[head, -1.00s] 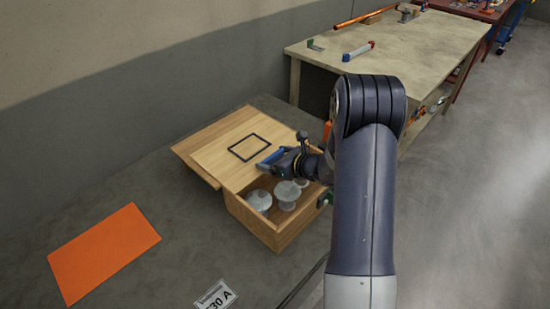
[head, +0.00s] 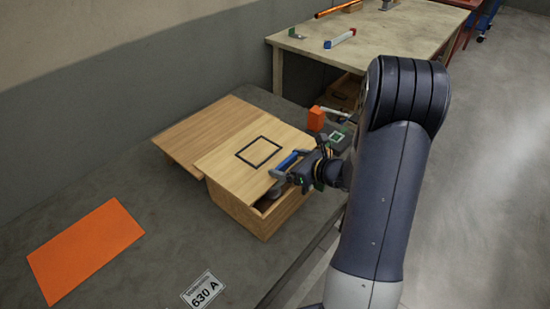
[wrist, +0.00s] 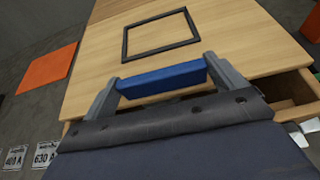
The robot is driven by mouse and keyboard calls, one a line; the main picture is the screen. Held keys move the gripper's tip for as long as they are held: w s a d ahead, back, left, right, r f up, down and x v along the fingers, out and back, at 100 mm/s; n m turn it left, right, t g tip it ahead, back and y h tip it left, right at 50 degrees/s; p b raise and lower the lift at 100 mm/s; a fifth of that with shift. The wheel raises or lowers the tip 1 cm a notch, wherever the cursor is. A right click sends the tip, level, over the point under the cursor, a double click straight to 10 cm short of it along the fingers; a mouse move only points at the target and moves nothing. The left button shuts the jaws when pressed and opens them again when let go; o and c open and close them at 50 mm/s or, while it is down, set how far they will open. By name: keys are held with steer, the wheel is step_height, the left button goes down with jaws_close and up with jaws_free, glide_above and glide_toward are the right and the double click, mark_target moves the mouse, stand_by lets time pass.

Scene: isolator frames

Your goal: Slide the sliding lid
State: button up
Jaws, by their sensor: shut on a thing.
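The wooden sliding lid (head: 225,155) with a black square outline lies on the wooden box (head: 243,213) on the grey bench. It covers most of the box, and a narrow gap shows at its right front edge. My gripper (head: 297,167) is shut on the handle. In the wrist view the blue handle (wrist: 162,80) spans just ahead of my gripper, with the lid (wrist: 235,32) beyond it.
A second wooden panel (head: 185,143) lies to the left. An orange sheet (head: 85,248) and a 630 A label (head: 203,291) are on the bench. An orange block (head: 316,118) stands behind my gripper. A workbench (head: 385,40) stands at the back.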

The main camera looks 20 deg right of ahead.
steer(key=shift+s+d, duration=0.65)
steer(key=shift+s, duration=0.3)
steer(key=shift+s+d, duration=0.6)
steer(key=shift+s, duration=0.3)
steer(key=o, duration=1.1)
steer(key=v, duration=1)
steer(key=shift+s+d, duration=0.2)
steer(key=shift+s, duration=0.1)
steer(key=shift+r, duration=0.1)
